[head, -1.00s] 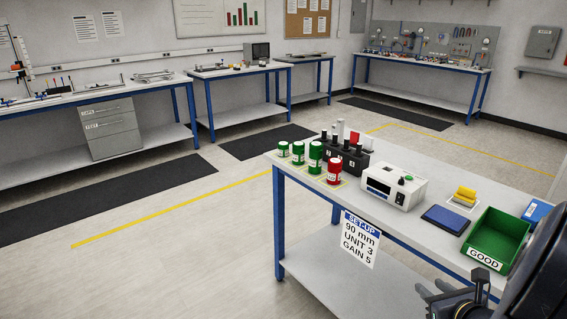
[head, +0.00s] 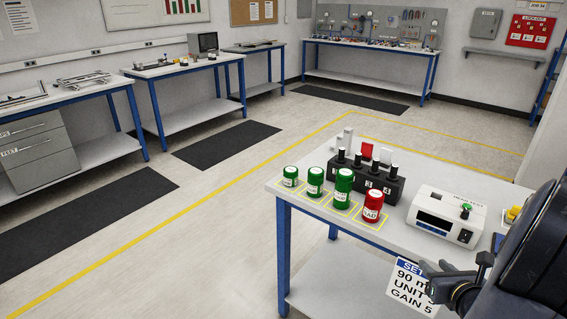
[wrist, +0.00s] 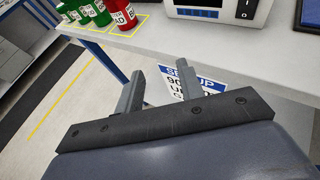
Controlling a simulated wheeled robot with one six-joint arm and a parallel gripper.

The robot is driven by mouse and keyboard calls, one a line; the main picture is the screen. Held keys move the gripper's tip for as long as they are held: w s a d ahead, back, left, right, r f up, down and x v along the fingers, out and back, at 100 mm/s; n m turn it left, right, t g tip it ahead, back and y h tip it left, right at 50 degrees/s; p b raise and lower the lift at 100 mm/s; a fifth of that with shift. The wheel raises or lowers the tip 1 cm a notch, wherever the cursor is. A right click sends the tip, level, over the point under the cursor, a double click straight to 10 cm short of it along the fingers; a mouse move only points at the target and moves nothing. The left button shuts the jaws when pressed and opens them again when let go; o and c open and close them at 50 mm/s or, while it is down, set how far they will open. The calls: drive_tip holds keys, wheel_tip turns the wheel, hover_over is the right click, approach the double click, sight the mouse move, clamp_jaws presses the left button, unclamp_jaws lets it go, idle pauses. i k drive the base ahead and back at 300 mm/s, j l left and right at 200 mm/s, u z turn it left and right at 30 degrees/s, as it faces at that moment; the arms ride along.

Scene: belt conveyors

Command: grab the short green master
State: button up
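Three green labelled cylinders stand upright in a row on the near workbench in the head view. The leftmost (head: 290,177) looks shortest, the second green cylinder (head: 315,182) is a little taller, and the third (head: 343,188) is tallest. A red cylinder (head: 373,206) stands at the row's right end. My gripper (head: 432,268) is at lower right, in front of the bench edge, apart from the cylinders. In the wrist view its two fingers (wrist: 160,80) are spread with nothing between them. Green cylinders (wrist: 85,14) show cropped at that view's top left.
A black block (head: 365,180) with several black pins stands behind the cylinders. A white instrument (head: 445,215) stands to their right. A set-up sign (head: 405,285) hangs from the bench (head: 400,250) edge near my gripper. The floor left of the bench is clear.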

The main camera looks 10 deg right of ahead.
sight(291, 172)
drive_tip(key=i+j+z, duration=0.1)
drive_tip(key=i+j, duration=0.15)
drive_tip(key=i+j+z, duration=0.1)
drive_tip(key=i+j, duration=0.2)
drive_tip(key=j, duration=0.15)
drive_tip(key=i+j, duration=0.2)
drive_tip(key=j, duration=0.15)
drive_tip(key=i+j+z, duration=0.15)
drive_tip(key=j, duration=0.25)
drive_tip(key=i+j+z, duration=0.1)
drive_tip(key=i+j, duration=0.25)
drive_tip(key=i+j+z, duration=0.1)
drive_tip(key=j, duration=0.35)
drive_tip(key=i, duration=0.1)
